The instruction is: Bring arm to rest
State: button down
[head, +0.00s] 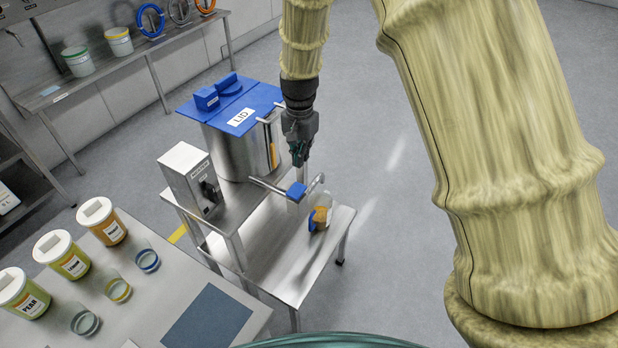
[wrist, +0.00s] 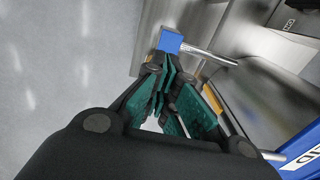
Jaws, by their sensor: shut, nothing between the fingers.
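My gripper (head: 300,155) hangs pointing down from my sleeved arm, above the front of the piston filler. It is shut and empty. In the wrist view my gripper's green-padded fingers (wrist: 172,92) show against the filler, with the blue-tipped handle (wrist: 170,42) beyond them. In the head view the blue handle (head: 296,191) sits below the gripper, apart from it as far as I can see. The filler's steel hopper (head: 238,150) has a blue lid (head: 228,107) on it. A jar with orange contents (head: 322,216) stands below the nozzle.
A grey control box (head: 190,177) stands left of the hopper. The front-left table (head: 175,290) holds several labelled tubs, jars and a dark blue mat (head: 207,318). A rear shelf (head: 110,66) holds tubs and coloured rings. The floor (head: 395,240) right of the filler is clear.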

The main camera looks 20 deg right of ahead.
jog(key=s+d+f+n+b, duration=0.1)
jog(key=s+d+f+n, duration=0.15)
jog(key=s+f, duration=0.8)
jog(key=s+d+f+n+b, duration=0.1)
jog(key=s+d+f+n, duration=0.15)
jog(key=s+f, duration=0.75)
jog(key=s+d+f+n, duration=0.1)
jog(key=s+f, duration=0.5)
jog(key=s, duration=0.4)
jog(key=s+d+f+n+b, duration=0.1)
jog(key=s+f+n, duration=0.1)
jog(key=s+f, duration=0.4)
jog(key=s, duration=0.4)
jog(key=shift+f+n, duration=0.3)
